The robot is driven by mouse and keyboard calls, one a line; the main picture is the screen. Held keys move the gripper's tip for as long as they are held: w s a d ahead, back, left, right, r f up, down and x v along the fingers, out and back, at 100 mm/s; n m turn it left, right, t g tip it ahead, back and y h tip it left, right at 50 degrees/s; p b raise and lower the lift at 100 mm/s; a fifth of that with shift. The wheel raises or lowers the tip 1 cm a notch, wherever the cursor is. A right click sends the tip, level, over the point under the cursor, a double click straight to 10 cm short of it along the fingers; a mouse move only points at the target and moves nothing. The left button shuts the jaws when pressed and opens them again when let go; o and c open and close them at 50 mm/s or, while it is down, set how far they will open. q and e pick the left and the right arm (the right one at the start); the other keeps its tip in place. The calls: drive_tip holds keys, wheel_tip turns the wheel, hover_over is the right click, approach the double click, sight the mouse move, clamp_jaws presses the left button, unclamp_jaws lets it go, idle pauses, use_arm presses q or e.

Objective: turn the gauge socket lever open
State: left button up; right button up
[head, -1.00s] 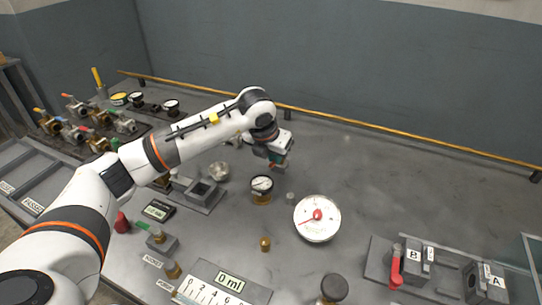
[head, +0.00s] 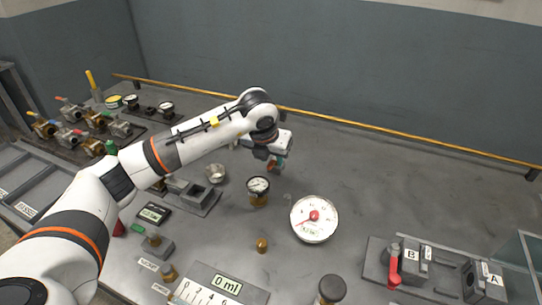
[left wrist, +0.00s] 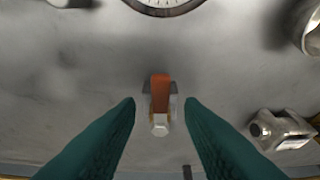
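My left gripper (head: 277,164) is at the back middle of the bench in the head view, its teal fingers pointing down. In the left wrist view the two fingers of the left gripper (left wrist: 159,101) are apart, with nothing gripped. A small fitting with an orange-red lever (left wrist: 160,88) and a pale hex end lies between the fingertips, with a gap on both sides. I cannot tell the fingertips' height relative to it. In the head view the gripper largely hides this fitting. My right gripper is not in view.
A small dial gauge (head: 258,187) stands just in front of the gripper, with a large white dial (head: 314,218) to its right. A metal cup (head: 216,173) is at left. A metal fitting (left wrist: 283,130) lies at right in the wrist view. A red lever (head: 394,265) stands beside block B.

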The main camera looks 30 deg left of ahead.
use_arm(q)
drive_tip(key=shift+r, duration=0.1)
drive_tip(key=v, duration=1.2)
drive_tip(key=shift+b, duration=0.35)
